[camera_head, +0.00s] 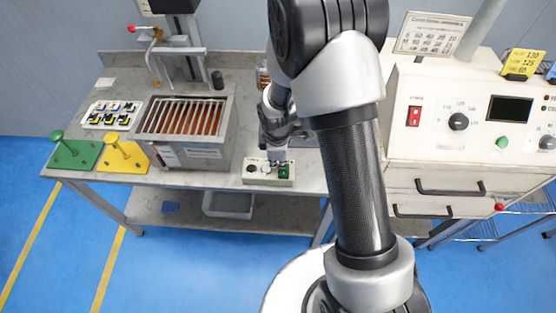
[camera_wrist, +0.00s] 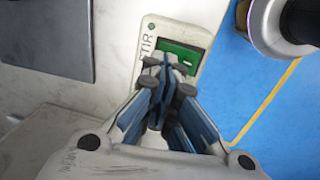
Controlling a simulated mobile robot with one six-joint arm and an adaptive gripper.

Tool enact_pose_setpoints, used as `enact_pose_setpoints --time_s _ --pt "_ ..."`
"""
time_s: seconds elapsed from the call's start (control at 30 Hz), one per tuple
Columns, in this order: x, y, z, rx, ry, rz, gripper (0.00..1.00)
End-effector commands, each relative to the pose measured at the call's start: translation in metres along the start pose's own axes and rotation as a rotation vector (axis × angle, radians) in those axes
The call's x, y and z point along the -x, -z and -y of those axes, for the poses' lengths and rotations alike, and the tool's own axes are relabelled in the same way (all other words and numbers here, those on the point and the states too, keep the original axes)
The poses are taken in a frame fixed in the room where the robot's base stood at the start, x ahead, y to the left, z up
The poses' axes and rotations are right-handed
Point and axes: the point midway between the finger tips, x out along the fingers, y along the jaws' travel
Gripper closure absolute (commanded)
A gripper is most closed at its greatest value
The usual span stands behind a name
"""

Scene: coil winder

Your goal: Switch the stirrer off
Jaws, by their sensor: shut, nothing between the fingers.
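The stirrer's control box is a small cream box (camera_head: 258,181) at the front edge of the bench, with a dark knob at its left. A green rocker switch (camera_head: 284,173) is at its right end. In the wrist view the switch (camera_wrist: 186,50) is a green rectangle beside the letters "STIR" on the box (camera_wrist: 152,28). My gripper (camera_head: 277,161) is shut and empty, pointing down over the box. In the wrist view its fingertips (camera_wrist: 166,66) overlap the lower part of the switch; I cannot tell whether they touch it.
A metal bath (camera_head: 190,153) with a slatted top stands left of the box. A green stand (camera_head: 73,153) and a yellow stand (camera_head: 124,155) are further left. A large cream winder cabinet (camera_head: 440,155) with a red switch stands at right, beyond my arm.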

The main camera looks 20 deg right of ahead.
Motion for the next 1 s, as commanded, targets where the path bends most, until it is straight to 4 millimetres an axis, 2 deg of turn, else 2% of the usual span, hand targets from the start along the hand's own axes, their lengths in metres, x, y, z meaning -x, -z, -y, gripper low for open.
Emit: enact_pose_setpoints --time_s 0.5,0.83,1.0 --pt "0.005 0.0 0.015 0.001 0.001 0.0 1.0" --pt "0.006 0.0 0.015 0.0 0.001 0.0 1.0" --pt "0.02 0.004 0.013 0.0 0.0 0.0 1.0"
